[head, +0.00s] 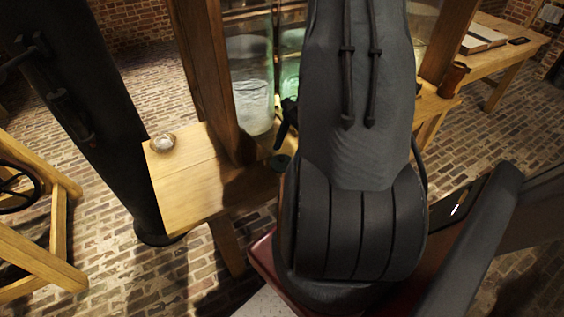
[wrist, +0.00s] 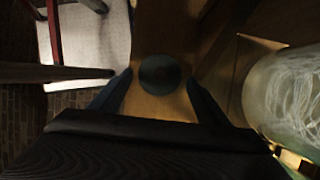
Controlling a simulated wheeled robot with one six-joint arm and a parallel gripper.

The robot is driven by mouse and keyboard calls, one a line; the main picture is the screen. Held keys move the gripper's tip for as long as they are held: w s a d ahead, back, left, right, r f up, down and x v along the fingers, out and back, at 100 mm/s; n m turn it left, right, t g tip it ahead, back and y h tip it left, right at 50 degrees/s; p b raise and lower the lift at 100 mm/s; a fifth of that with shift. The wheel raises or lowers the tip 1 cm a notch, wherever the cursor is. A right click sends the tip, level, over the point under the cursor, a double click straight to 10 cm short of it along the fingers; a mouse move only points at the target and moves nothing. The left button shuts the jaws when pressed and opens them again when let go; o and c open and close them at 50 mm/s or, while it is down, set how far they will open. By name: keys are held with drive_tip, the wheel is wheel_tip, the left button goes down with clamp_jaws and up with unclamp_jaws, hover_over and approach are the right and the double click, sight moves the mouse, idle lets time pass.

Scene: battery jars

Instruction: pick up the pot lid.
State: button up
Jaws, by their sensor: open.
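A small dark, round, flat disc, which looks like the pot lid (wrist: 160,74), lies on the wooden surface in the wrist view. It also shows in the head view as a dark greenish disc (head: 280,162) on the wooden bench. My gripper (wrist: 159,94) is open, with one finger on each side of the disc's near edge in the picture. Nothing is held. I cannot tell how high the fingertips are above the wood. In the head view my arm hides most of my gripper, and only a dark part (head: 284,128) shows above the disc.
A large glass jar (wrist: 285,95) stands close on the right in the wrist view; it is also behind the bench front in the head view (head: 252,95). A wooden post (head: 212,80) rises beside it. A small round item (head: 162,142) sits at the bench's left end. The bench between is clear.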

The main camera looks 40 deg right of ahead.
sight(282, 162)
drive_tip(key=shift+x, duration=1.35)
drive_tip(key=shift+c, duration=0.3)
drive_tip(key=c, duration=0.8)
drive_tip(key=shift+w+r, duration=0.1)
drive_tip(key=shift+r, duration=0.05)
